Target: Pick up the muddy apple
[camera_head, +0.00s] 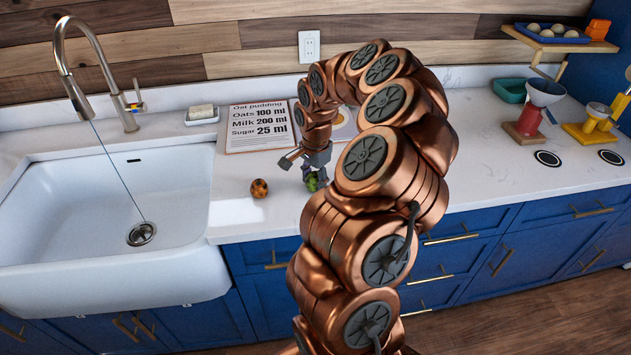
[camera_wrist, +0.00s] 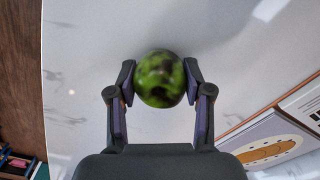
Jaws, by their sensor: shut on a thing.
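A green apple with dark muddy patches (camera_wrist: 160,82) sits between the two fingers of my gripper (camera_wrist: 159,88) in the wrist view. The fingers are shut on it from both sides. In the head view the apple (camera_head: 312,184) shows only in part under my gripper (camera_head: 314,174), over the white counter right of the sink. I cannot tell whether it touches the counter. A second round thing, orange-brown with dark patches (camera_head: 259,188), lies on the counter to the left of my gripper.
A white sink (camera_head: 25,235) with a tap (camera_head: 127,112) and running water is at the left. A recipe sheet (camera_head: 260,127) and a small soap dish (camera_head: 202,115) lie behind. A red stand with a funnel (camera_head: 530,121) and a yellow device (camera_head: 590,130) stand at the right.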

